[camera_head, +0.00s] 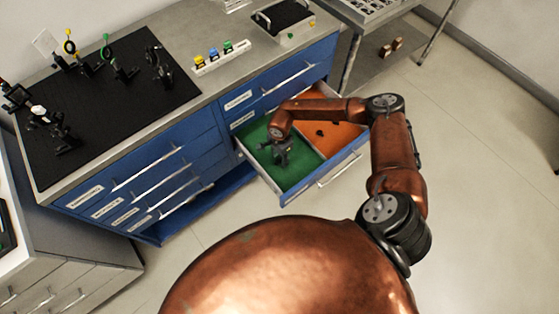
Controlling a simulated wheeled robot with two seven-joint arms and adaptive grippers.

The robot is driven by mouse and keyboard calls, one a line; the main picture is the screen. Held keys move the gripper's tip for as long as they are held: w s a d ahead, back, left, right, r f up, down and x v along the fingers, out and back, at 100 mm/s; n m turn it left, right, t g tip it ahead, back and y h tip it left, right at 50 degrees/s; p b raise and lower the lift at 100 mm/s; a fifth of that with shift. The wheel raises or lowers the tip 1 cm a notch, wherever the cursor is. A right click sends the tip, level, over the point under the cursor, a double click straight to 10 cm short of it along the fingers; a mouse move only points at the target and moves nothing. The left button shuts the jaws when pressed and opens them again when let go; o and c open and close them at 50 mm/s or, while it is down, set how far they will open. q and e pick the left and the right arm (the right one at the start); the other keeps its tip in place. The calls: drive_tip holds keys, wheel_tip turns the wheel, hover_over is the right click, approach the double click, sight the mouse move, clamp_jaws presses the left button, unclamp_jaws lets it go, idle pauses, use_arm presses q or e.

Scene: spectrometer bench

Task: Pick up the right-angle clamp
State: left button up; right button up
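My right gripper (281,158) reaches down into the green-lined compartment (300,174) of an open blue drawer. It is dark and small here, and I cannot tell whether its fingers are open or shut. A small dark piece shows beside it near the left part of the green lining; I cannot tell whether it is a part or gripper. No right-angle clamp can be clearly made out; one under the gripper would be hidden. A small dark part (320,132) lies in the orange-lined compartment (342,136). My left gripper is not in view.
The drawer front (328,172) and its divider stand around the gripper. The bench above holds a black optical board (110,125) with several mounts, a strip of coloured pieces (221,58) and a black-topped box (283,18).

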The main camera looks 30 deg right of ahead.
drive_tip(key=shift+d+f, duration=0.1)
drive_tip(key=shift+f, duration=0.25)
drive_tip(key=shift+r, duration=0.1)
clamp_jaws()
drive_tip(key=shift+r, duration=0.1)
